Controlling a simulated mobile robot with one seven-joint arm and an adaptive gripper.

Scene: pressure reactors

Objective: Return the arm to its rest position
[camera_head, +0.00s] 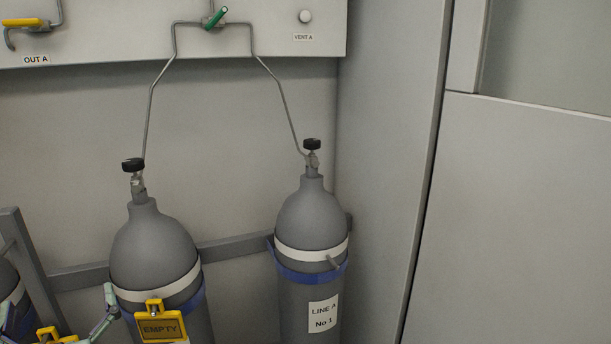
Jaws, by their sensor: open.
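My gripper (57,306) shows only in part at the lower left edge of the head view. One pale green-grey finger stands up at the left side of the middle cylinder (153,248), and part of another shows near the left picture edge. The fingers are wide apart, with nothing seen gripped between them. A yellow piece (50,335) shows low between them; most of it is cut off. The rest of my arm is out of view.
A yellow EMPTY sign (159,327) hangs on the middle cylinder. A LINE A No 1 cylinder (309,226) stands to its right. Thin pipes rise to a panel (120,35) with valves. A rail (80,277) runs behind the cylinders. A grey cabinet wall (520,220) fills the right.

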